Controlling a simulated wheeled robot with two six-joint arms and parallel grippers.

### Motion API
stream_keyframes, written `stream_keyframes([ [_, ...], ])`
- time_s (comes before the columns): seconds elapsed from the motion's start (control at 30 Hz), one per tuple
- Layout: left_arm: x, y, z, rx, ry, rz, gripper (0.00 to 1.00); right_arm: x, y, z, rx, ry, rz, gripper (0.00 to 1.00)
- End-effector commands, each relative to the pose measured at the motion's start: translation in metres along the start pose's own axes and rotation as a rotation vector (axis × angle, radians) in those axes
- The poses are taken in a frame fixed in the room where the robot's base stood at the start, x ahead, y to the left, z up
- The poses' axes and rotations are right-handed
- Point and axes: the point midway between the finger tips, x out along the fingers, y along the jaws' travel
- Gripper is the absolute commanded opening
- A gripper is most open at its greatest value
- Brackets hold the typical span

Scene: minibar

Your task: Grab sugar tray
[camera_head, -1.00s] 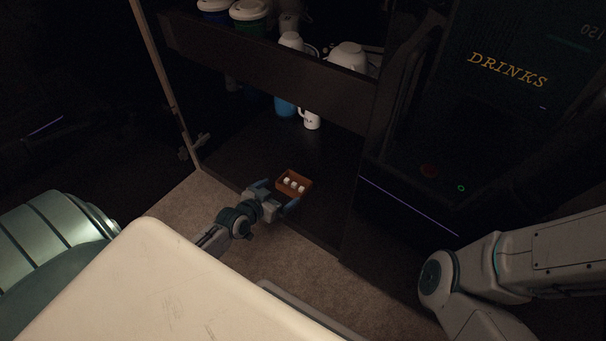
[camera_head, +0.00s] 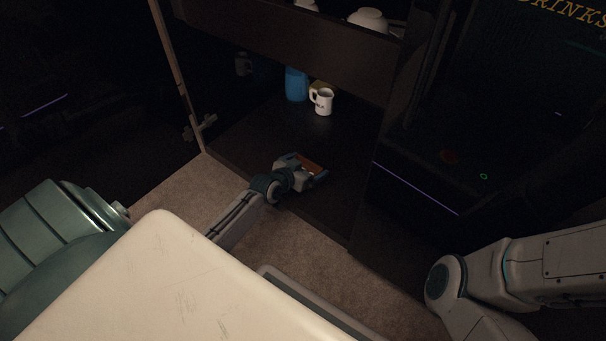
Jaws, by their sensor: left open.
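The sugar tray (camera_head: 313,162) is a small brown box on the dark bottom shelf of the open cabinet. Only its far part shows; the near part and the white sugar cubes are mostly hidden behind my left gripper. My left gripper (camera_head: 304,169) is at the tray, its two fingers apart on either side of it. Whether the fingers touch the tray cannot be told. My right arm shows at the lower right, but its gripper is outside the view.
A white mug (camera_head: 324,102) and a blue container (camera_head: 296,85) stand farther back on the bottom shelf (camera_head: 255,140). An upper shelf (camera_head: 290,45) with white cups is above. The dark drinks machine (camera_head: 450,130) stands at the right. The cabinet's open door is at the left.

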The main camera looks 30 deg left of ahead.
Motion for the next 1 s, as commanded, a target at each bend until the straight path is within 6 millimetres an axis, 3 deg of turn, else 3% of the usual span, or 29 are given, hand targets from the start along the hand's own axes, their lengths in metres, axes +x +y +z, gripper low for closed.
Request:
stream_keyframes([
  [0.13, -0.001, 0.000, -0.001, 0.000, 0.000, 0.000, 1.00, 0.001, 0.000, 0.000, 0.000, 0.000, 0.001, 0.36],
  [0.3, -0.001, 0.000, -0.001, 0.000, 0.000, 0.000, 0.67, 0.001, 0.000, 0.000, 0.001, 0.000, 0.001, 0.36],
  [0.67, -0.002, 0.000, -0.004, 0.000, 0.001, 0.000, 0.67, 0.003, -0.001, 0.002, 0.001, 0.000, 0.001, 0.36],
  [1.0, -0.011, 0.000, -0.025, 0.000, 0.001, 0.001, 0.67, 0.022, -0.006, 0.011, -0.001, 0.002, 0.000, 0.36],
])
